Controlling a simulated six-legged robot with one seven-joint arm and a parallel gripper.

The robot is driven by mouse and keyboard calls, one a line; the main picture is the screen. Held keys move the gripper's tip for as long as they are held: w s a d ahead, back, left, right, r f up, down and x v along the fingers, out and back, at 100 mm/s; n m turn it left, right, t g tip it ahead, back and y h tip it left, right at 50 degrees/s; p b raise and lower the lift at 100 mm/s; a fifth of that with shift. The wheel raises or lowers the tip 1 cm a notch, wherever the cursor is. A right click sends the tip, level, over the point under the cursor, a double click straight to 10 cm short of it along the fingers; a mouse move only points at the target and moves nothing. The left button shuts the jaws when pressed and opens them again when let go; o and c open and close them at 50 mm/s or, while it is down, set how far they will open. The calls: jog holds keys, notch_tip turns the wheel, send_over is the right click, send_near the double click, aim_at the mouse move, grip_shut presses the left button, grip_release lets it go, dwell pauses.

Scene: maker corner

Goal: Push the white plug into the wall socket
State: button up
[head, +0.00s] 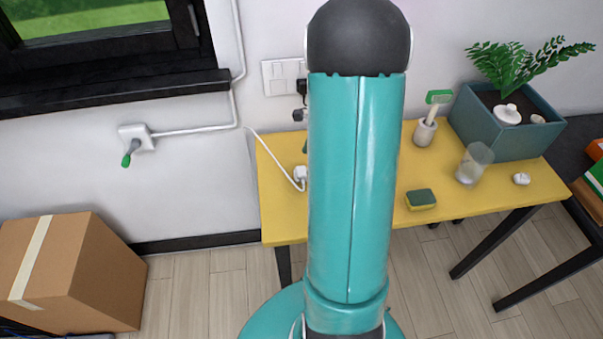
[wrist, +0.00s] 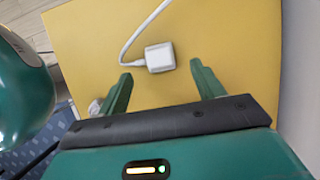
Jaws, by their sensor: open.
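The white plug (head: 300,173) lies on the yellow table (head: 283,222), near its left end, with a white cable trailing from it. In the wrist view the plug (wrist: 159,57) lies just beyond the fingertips, roughly centred between them. My gripper (wrist: 160,70) is open, its two green fingers apart and nothing between them. In the head view my arm hides nearly all of the gripper. A white wall socket panel (head: 278,76) is on the wall above the table's back left. A black item sits at its right side, and my arm may hide part of the panel.
A green sponge (head: 421,199), a glass (head: 474,163), a cup with a brush (head: 425,131) and a planter (head: 508,127) stand on the table's right. A white wall box with a green-tipped part (head: 135,138) is at left, above a cardboard box (head: 75,270).

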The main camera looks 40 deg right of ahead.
aim_at(302, 170)
jog(key=x, duration=0.5)
jog(key=shift+f, duration=0.1)
dwell(0.3)
jog(key=c, duration=1)
